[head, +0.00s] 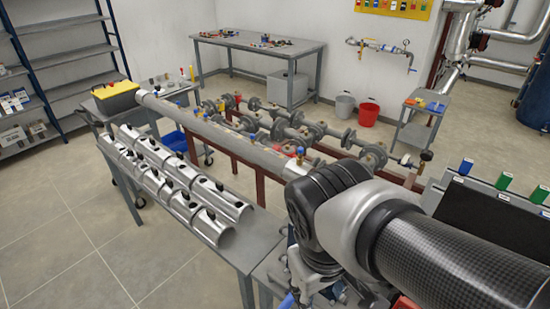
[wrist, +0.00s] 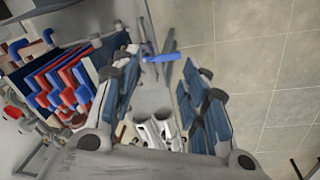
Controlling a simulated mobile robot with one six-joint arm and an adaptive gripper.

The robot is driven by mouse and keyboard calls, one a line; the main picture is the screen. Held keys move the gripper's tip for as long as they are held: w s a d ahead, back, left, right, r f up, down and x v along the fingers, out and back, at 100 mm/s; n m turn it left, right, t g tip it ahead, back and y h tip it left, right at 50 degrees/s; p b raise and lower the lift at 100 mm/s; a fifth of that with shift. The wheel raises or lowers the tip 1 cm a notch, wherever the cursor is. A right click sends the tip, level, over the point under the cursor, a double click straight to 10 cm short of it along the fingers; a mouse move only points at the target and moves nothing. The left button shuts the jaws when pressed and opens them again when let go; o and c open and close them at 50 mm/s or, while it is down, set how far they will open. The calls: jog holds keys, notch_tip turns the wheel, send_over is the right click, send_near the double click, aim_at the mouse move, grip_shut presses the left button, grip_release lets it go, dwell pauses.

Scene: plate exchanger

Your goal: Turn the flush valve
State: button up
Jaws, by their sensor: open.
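My gripper (wrist: 163,72) is open in the wrist view, with a dark-padded finger on each side and nothing held between them. A blue lever handle (wrist: 160,57) shows beyond the fingertips, near the middle; it may be the flush valve, but I cannot tell for certain. The gripper looks apart from it, though the distance is hard to judge. A blue piece (head: 285,302) also shows at the bottom edge of the head view, mostly hidden by my arm. My gripper is not clearly visible in the head view.
Red and blue plate edges (wrist: 62,85) stand close on the left in the wrist view. A grey bench (head: 235,246) carries silver half-shells (head: 178,190). Flanged pipework (head: 300,125) lies behind. Open tiled floor (head: 60,245) is at the left.

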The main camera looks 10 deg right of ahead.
aim_at(289, 301)
jog(key=shift+c, duration=0.3)
